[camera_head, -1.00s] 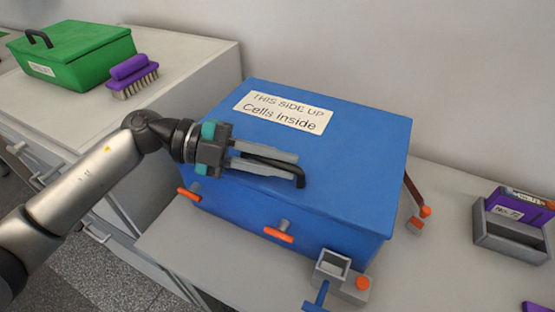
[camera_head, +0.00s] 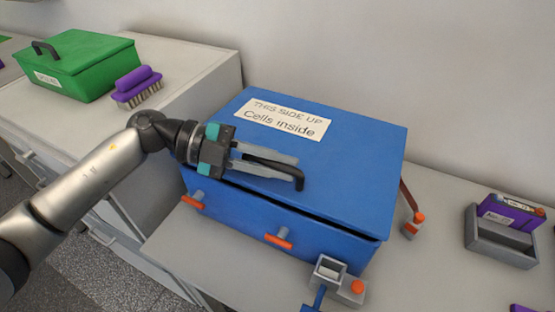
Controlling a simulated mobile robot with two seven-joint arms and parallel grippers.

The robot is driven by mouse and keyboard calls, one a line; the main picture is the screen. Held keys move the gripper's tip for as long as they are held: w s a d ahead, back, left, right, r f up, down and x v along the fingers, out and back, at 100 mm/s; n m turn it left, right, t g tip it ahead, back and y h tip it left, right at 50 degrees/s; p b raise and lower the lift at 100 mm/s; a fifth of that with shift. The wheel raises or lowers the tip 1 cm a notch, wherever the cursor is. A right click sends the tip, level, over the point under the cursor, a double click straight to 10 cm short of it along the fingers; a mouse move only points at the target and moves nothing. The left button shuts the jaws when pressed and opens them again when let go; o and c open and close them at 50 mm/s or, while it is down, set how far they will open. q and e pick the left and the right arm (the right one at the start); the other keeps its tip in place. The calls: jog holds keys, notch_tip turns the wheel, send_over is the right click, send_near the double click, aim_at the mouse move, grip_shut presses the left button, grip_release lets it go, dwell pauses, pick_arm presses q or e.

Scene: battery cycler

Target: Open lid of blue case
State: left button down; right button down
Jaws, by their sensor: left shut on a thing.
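The blue case (camera_head: 240,216) stands on the grey counter, with orange-tipped latches (camera_head: 278,240) on its front. Its blue lid (camera_head: 345,160) carries a white label reading "THIS SIDE UP Cells inside". A dark gap shows between the lid's front edge and the case body, so the lid is slightly raised. My left gripper (camera_head: 270,165) is shut on the lid's black handle (camera_head: 285,170), its fingers lying along either side of it. The inside of the case is hidden. My right gripper is not in view.
A small grey device with an orange button (camera_head: 357,287) stands at the case's front right corner. A grey holder with a purple pack (camera_head: 500,240) is at right. A green box (camera_head: 85,75) and purple brush (camera_head: 137,88) sit at upper left. A wall is behind.

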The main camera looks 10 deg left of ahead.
pick_arm(q)
jog(key=shift+n, duration=0.4)
jog(key=r+p, duration=0.2)
jog(key=w+r+p, duration=0.1)
jog(key=r+p, duration=0.1)
jog(key=shift+d, duration=0.1)
jog(key=w+d+r+n+g+y+p, duration=0.1)
jog(key=w+d+r+n+g+p, duration=0.1)
jog(key=w+r+p, duration=0.4)
jog(key=shift+r+n+y+p, duration=0.3)
jog(key=shift+r+n+p, duration=0.5)
jog(key=shift+r+p, duration=1.7)
jog(key=shift+f+p, duration=0.7)
